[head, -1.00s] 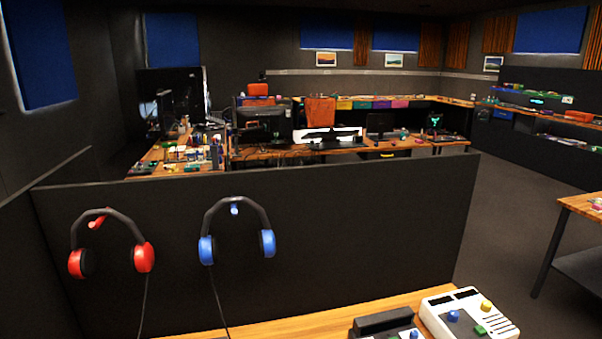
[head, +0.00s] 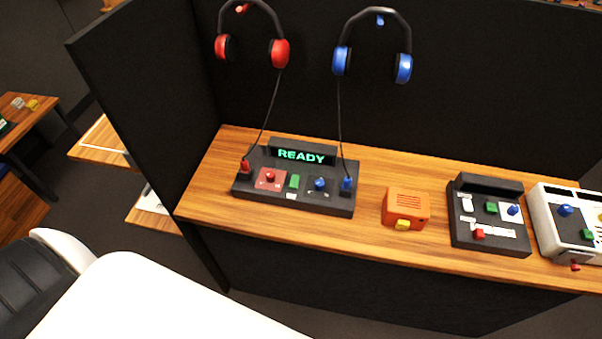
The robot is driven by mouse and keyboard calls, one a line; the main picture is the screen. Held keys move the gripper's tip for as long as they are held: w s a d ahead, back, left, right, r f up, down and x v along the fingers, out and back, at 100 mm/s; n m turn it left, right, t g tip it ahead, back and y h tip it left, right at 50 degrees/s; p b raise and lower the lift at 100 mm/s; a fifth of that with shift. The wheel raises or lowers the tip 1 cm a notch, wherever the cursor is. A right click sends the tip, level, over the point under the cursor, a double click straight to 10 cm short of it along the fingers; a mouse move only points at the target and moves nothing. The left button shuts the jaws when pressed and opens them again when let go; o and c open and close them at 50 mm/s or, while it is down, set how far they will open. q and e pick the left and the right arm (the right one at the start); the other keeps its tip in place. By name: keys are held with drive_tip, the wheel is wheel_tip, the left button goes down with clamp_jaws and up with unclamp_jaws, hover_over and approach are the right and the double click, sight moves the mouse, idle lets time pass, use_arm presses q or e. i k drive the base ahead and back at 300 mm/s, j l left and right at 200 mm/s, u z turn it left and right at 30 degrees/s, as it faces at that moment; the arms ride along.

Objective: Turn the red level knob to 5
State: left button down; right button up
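A dark control panel (head: 330,204) lies on the wooden desk, with a green READY display (head: 302,156) at its back. A red knob (head: 270,176) sits on a red plate at the panel's left part. A blue knob (head: 320,184) sits to its right, with a green button (head: 294,181) between them. Level marks around the red knob are too small to read. A second dark panel (head: 460,240) further right has a small red control (head: 479,234). Neither of my grippers is in the head view.
Red headphones (head: 279,53) and blue headphones (head: 403,68) hang on the black partition, their cables running to plugs on the panel. An orange box (head: 407,205) and a white device (head: 547,226) also stand on the wooden desk (head: 205,203). A black side partition (head: 140,90) bounds its left end.

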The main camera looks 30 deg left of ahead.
sight(270, 176)
drive_tip(key=j+u, duration=0.15)
drive_tip(key=u, duration=0.8)
